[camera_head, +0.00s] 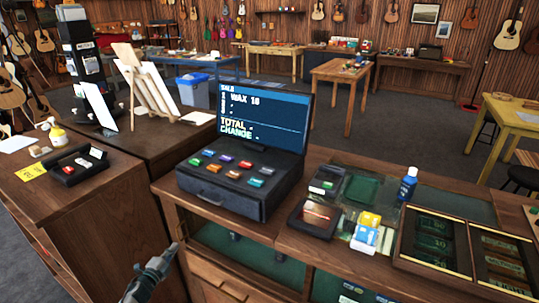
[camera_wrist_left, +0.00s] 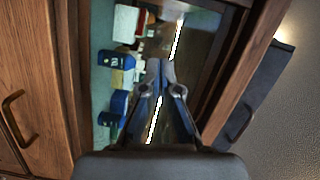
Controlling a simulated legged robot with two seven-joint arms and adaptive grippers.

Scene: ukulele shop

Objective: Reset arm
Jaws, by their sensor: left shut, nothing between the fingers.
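My left gripper (camera_head: 165,262) shows at the bottom of the head view, in front of the wooden counter and below the cash register. In the left wrist view the gripper's fingers (camera_wrist_left: 161,75) are together with nothing between them. They point toward the open front of the counter's shelf, where several bottles and small boxes stand, including a blue bottle (camera_wrist_left: 115,60). I cannot tell how far the fingertips are from the shelf. My right gripper is not in either view.
The cash register (camera_head: 240,175) stands on the counter (camera_head: 285,240). A card reader (camera_head: 325,180), a blue bottle (camera_head: 408,185), small boxes (camera_head: 366,232) and a cash tray (camera_head: 437,237) are to its right. A black tray (camera_head: 78,165) sits on the left counter. Floor shows behind.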

